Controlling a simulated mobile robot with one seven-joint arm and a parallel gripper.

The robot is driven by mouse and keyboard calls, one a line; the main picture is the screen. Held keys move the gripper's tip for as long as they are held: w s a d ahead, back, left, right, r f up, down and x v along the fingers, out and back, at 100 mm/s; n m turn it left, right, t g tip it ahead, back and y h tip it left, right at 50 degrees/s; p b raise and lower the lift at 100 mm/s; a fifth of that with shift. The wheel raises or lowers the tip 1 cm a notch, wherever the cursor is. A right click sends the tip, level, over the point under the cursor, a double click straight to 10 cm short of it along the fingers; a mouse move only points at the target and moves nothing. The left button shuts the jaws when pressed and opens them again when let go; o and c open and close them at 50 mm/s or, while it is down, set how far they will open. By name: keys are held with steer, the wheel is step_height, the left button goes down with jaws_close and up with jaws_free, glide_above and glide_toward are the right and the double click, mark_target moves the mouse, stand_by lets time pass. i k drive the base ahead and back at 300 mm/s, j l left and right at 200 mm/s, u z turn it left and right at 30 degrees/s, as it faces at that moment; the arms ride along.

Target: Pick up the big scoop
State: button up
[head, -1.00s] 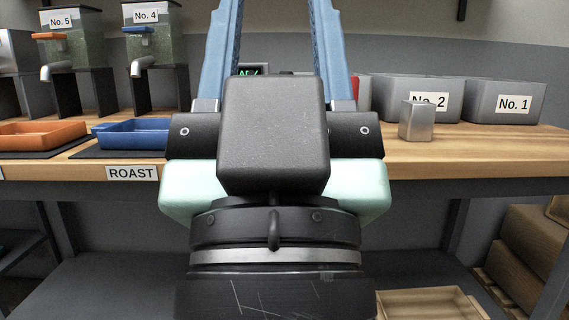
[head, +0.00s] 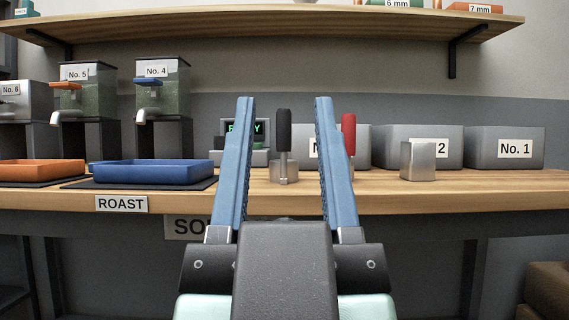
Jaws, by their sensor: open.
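Two upright handles stand on the wooden counter at the back, one black (head: 284,130) and one red (head: 348,132). The black one rises from a small metal piece (head: 285,172) on the counter. The lower part of the red one is mostly hidden behind my right finger. I cannot tell from the picture which of them belongs to the big scoop. My gripper (head: 284,100) is open and empty, with two long blue fingers pointing forward. In the picture the black handle shows between the fingers, beyond them; I see no contact.
On the wooden counter (head: 400,200), a metal block-shaped cup (head: 418,161) and grey bins, one labelled No. 1 (head: 490,160), stand at the right. A blue tray (head: 150,173) and an orange tray (head: 40,170) lie at the left below dispensers. A shelf (head: 270,32) runs above.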

mark_target(283, 171)
steer(key=k+j+z, duration=0.25)
steer(key=j, duration=0.25)
steer(key=k+j+z, duration=0.25)
steer(key=k+j, duration=0.2)
